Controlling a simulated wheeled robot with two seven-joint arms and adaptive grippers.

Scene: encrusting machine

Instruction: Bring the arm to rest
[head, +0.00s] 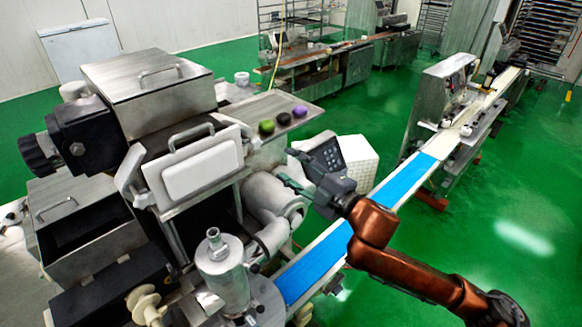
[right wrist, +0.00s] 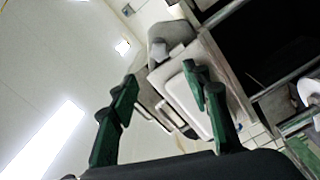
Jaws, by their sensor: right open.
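My right arm (head: 375,225), copper-coloured, reaches in from the lower right. Its gripper (head: 287,167) is beside the encrusting machine (head: 170,110), near the rounded metal housing below the small shelf. In the right wrist view the two green fingers of the gripper (right wrist: 160,88) stand wide apart with nothing between them that they hold. Behind them that view shows a pale panel with a handle (right wrist: 185,105) on the machine. Whether the fingers touch the machine cannot be told. My left gripper is not in view.
A metal shelf (head: 270,107) on the machine holds green, black and purple balls. A control panel (head: 327,155) stands close behind the right gripper. A blue conveyor belt (head: 405,180) runs under the right arm. Green floor (head: 500,170) is open at the right.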

